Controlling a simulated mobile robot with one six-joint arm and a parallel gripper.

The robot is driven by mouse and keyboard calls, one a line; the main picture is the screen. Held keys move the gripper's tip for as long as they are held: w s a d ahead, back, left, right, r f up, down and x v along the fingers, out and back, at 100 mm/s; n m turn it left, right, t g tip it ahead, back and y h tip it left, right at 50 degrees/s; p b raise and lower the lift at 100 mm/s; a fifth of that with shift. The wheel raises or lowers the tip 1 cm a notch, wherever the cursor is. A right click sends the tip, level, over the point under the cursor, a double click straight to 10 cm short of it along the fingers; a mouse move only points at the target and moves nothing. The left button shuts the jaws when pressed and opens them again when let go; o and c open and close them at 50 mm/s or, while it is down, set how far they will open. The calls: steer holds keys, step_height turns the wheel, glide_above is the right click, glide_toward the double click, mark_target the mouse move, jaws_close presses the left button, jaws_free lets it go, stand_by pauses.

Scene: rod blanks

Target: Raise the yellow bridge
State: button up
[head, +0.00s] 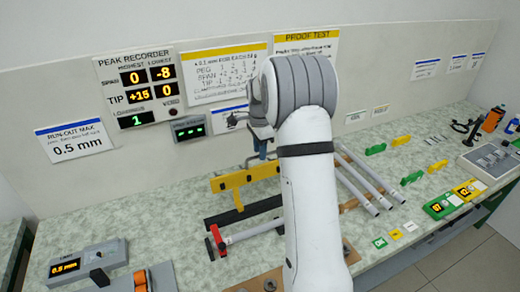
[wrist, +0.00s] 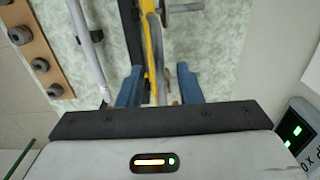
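The yellow bridge (head: 236,182) is a long bar with a yellow foot, standing over a dark base on the bench in the head view. In the wrist view the bridge (wrist: 152,55) shows as a yellow strip seen from above. My gripper (head: 262,152) is at the right part of the bridge, just above or at its top edge. My arm hides the bridge's right end.
A red stand (head: 216,241) holds the end of a grey rod (head: 255,231) in front of the bridge. Several grey rods (head: 362,180) lie on a wooden rack to the right. A peak recorder (head: 141,86) hangs on the wall behind.

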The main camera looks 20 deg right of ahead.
steer(key=shift+f, duration=0.35)
jaws_close()
stand_by(0.4)
